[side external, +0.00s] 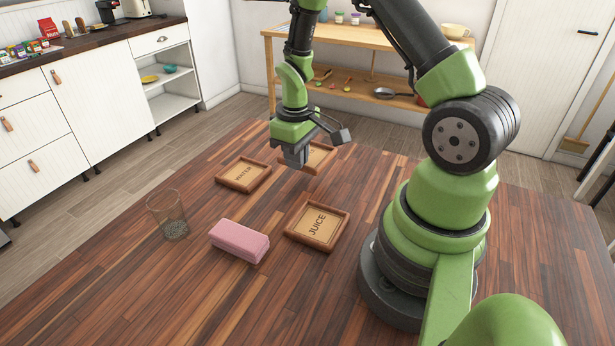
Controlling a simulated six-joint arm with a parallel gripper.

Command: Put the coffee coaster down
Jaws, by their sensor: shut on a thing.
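My gripper (297,157) points down over the far part of the wooden table. It is shut on the left edge of a square wooden coaster (321,158), taken to be the coffee coaster. The gripper hides much of this coaster and most of its lettering, so I cannot read the word. It looks about level, at or just above the table; I cannot tell whether it touches. The coaster marked WATER (243,175) lies flat to its left. The coaster marked JUICE (317,226) lies flat nearer the camera.
A pink block (239,241) lies left of the JUICE coaster. A clear glass (168,214) with something grey at its bottom stands at the left. The table (190,290) is bare at the front left. A wooden shelf unit (365,62) stands behind the table.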

